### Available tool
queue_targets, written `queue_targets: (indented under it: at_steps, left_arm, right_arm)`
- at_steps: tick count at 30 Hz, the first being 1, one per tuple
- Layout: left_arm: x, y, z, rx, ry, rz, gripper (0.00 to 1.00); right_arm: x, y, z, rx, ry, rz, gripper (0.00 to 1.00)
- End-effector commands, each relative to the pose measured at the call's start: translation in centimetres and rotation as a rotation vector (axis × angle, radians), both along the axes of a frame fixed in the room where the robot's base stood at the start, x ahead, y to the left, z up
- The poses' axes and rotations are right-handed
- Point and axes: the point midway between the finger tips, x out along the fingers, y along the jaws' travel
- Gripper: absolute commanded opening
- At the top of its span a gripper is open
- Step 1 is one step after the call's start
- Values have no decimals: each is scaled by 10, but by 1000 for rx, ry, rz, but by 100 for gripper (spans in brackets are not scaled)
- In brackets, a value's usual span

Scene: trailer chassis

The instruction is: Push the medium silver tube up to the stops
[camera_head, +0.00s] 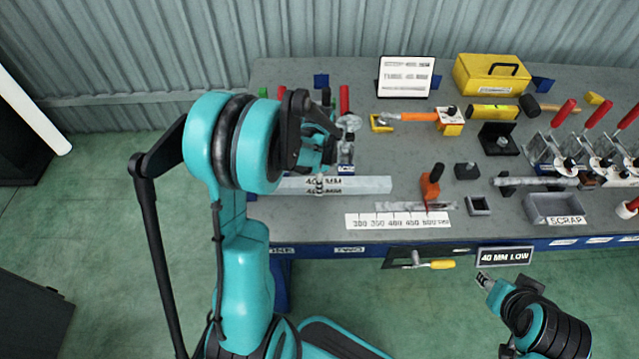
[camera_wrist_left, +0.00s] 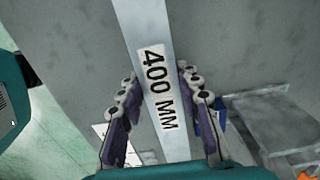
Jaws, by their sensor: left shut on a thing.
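A silver square tube (camera_head: 360,185) labelled 400 MM lies left to right near the front left of the bench. Its label also shows in the left wrist view, where the tube (camera_wrist_left: 146,22) runs between my fingers. My left gripper (camera_head: 318,172) is over the tube; in the left wrist view the left gripper (camera_wrist_left: 157,82) has one finger on each side, shut on it. My arm hides the tube's left end. I cannot make out the stops clearly; a metal fixture (camera_head: 346,150) stands just behind the tube. My right gripper (camera_head: 485,281) is in front of the bench, its jaws too small to read.
A printed ruler strip (camera_head: 398,221) lies in front of the tube. An orange-handled tool (camera_head: 430,186) stands right of it. A scrap tray (camera_head: 555,208) and red-handled clamps (camera_head: 565,112) are at the right. A yellow toolbox (camera_head: 490,76) is at the back.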

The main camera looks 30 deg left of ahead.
Motion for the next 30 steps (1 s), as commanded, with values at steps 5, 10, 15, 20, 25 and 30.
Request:
queue_targets:
  at_steps: [5, 10, 15, 20, 25, 30]
  left_arm:
    - [3, 4, 0, 4, 0, 2, 0]
    - [6, 6, 0, 4, 0, 2, 0]
    - [9, 8, 0, 4, 0, 2, 0]
    - [11, 9, 0, 4, 0, 2, 0]
    - [12, 10, 0, 4, 0, 2, 58]
    - [12, 9, 0, 2, 0, 1, 58]
  right_arm:
    - [0, 0, 0, 0, 0, 0, 40]
    - [0, 0, 0, 0, 0, 0, 40]
    - [0, 0, -1, 0, 0, 0, 40]
    - [0, 0, -1, 0, 0, 0, 40]
    - [0, 0, -1, 0, 0, 0, 40]
    - [0, 0, -1, 0, 0, 0, 40]
